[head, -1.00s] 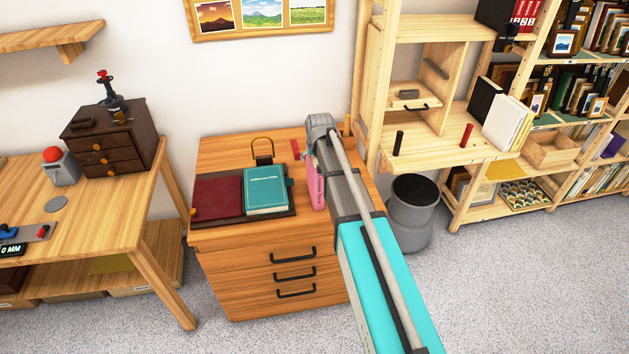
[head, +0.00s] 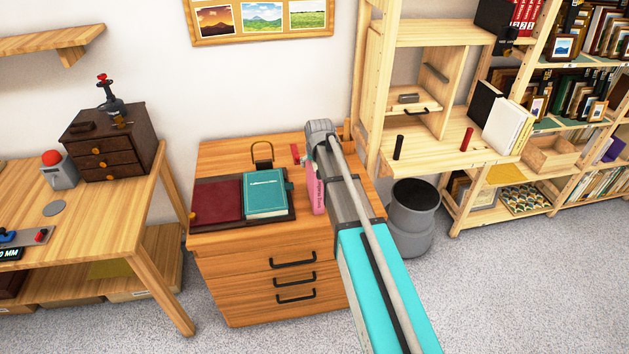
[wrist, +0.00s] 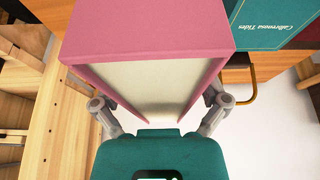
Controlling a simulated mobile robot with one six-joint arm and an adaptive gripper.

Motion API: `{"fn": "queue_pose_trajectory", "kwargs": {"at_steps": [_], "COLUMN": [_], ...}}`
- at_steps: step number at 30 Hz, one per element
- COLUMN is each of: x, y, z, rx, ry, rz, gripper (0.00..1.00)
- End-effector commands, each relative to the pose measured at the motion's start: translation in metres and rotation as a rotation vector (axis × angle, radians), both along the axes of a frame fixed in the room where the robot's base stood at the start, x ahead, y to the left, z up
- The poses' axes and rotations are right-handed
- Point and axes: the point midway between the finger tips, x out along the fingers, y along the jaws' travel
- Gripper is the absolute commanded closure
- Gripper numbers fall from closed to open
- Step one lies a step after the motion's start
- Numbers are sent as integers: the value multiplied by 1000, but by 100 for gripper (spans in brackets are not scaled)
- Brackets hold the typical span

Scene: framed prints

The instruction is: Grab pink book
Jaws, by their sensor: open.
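The pink book (head: 318,188) stands upright on the wooden drawer cabinet, to the right of the teal book, partly hidden by my arm in the head view. In the wrist view the pink book (wrist: 148,32) fills the upper middle, its cover edges and pale page block facing the camera. My gripper (wrist: 160,108) is open, with one finger on each side of the book. I cannot tell whether the fingers touch the covers. In the head view the fingers are hidden behind my arm.
A teal book (head: 265,193) and a dark red book (head: 217,200) lie on a dark mat to the left. A brass-coloured bookend (head: 262,153) stands behind them. A wooden shelf unit (head: 440,150) and a grey bin (head: 412,215) are close on the right.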

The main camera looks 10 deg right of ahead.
Motion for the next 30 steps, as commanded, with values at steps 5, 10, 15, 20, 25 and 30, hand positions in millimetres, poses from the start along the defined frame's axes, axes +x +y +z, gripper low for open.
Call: {"fn": "queue_pose_trajectory", "kwargs": {"at_steps": [5, 10, 15, 20, 25, 30], "x": [0, 0, 0, 0, 0, 0], "y": [0, 0, 0, 0, 0, 0], "z": [-2, -4, -5, -5, -5, -5], "rx": [0, 0, 0, 0, 0, 0], "ry": [0, 0, 0, 0, 0, 0], "rz": [0, 0, 0, 0, 0, 0], "gripper": [6, 6, 6, 6, 11, 43]}}
